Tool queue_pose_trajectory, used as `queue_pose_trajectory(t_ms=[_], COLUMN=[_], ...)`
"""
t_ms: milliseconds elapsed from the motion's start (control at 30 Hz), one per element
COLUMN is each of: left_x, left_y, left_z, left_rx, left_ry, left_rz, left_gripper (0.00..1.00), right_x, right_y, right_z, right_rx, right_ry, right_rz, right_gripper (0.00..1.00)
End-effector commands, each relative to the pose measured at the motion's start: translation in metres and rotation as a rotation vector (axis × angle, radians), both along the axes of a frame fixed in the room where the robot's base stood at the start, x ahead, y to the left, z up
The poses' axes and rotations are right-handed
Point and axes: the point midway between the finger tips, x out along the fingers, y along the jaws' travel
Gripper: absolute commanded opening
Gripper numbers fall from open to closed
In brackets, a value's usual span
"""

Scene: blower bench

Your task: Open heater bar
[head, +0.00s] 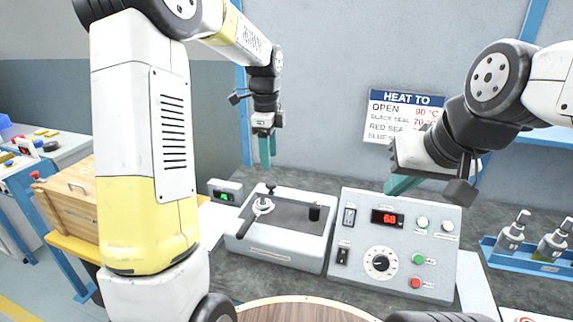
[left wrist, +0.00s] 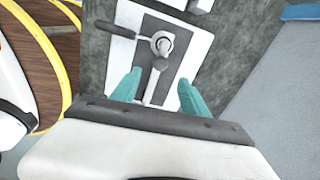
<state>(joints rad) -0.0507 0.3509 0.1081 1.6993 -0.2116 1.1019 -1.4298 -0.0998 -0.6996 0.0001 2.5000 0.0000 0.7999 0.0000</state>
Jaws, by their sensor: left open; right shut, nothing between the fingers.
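The white bench unit (head: 318,250) with a dark top plate stands in the middle of the bench. A silver round fitting (head: 263,206) with a black-gripped lever (head: 248,230) sits on its left part, and a short black knob (head: 314,213) on its right. I cannot tell which part is the heater bar. My left gripper (head: 265,150) points down above the unit, open and empty. In the left wrist view, the round fitting (left wrist: 162,43) and the black grip (left wrist: 97,28) lie beyond the parted teal fingers. My right gripper (head: 402,184) is shut and empty above the control box.
The control box (head: 392,245) has a red display reading about 68, a dial and several buttons. A small box with a green display (head: 225,193) stands left of the unit. A blue tray (head: 540,262) with bottles is at right, and a wooden crate (head: 72,205) at left.

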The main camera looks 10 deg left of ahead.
Motion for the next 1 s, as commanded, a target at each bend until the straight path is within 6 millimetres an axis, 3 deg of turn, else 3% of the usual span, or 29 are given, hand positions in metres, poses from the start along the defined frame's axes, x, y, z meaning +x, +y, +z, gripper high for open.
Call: queue_pose_trajectory(t_ms=[167,600,1000], left_x=[-0.003,-0.003,-0.003], left_y=[0.0,0.0,0.0], left_z=[-0.013,-0.076,-0.085], left_rx=[0.013,0.012,0.012], left_ry=[0.026,0.026,0.023], left_rz=[-0.09,-0.088,-0.087], left_gripper=[0.53,0.53,0.53], right_x=[0.0,0.0,0.0], right_y=[0.0,0.0,0.0], right_z=[0.0,0.0,0.0], right_rx=[0.0,0.0,0.0], right_ry=[0.0,0.0,0.0], right_rz=[0.0,0.0,0.0], right_gripper=[0.0,0.0,0.0])
